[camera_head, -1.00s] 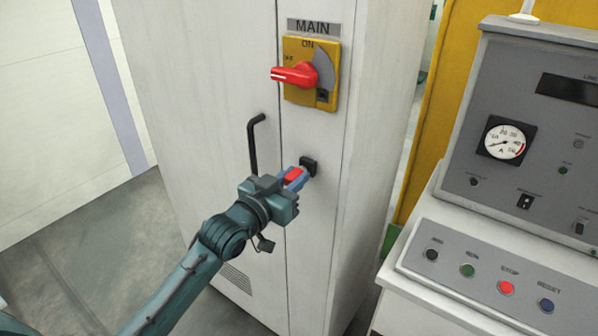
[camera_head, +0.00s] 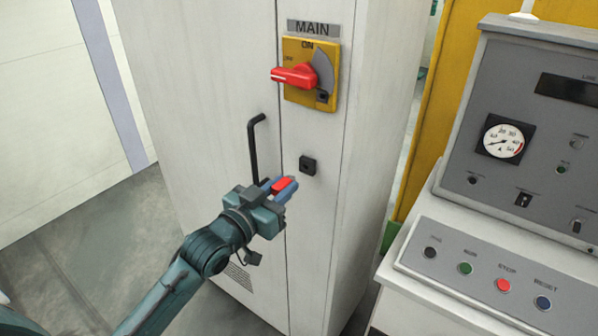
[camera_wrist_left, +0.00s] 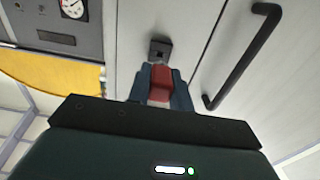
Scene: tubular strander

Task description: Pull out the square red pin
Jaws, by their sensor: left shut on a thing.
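The square red pin (camera_head: 282,185) is between the fingers of my left gripper (camera_head: 284,189), which is shut on it. The pin also shows red between the blue fingers in the left wrist view (camera_wrist_left: 160,84). The black square socket (camera_head: 308,165) on the cabinet front is up and to the right of the gripper, with a visible gap between them. In the left wrist view the socket (camera_wrist_left: 160,50) shows just beyond the pin. My right gripper is not in view.
A black bar handle (camera_head: 254,148) stands out from the cabinet door just left of the socket, close to my gripper. A yellow MAIN switch with a red lever (camera_head: 296,75) is above. A grey control console (camera_head: 490,270) stands at right.

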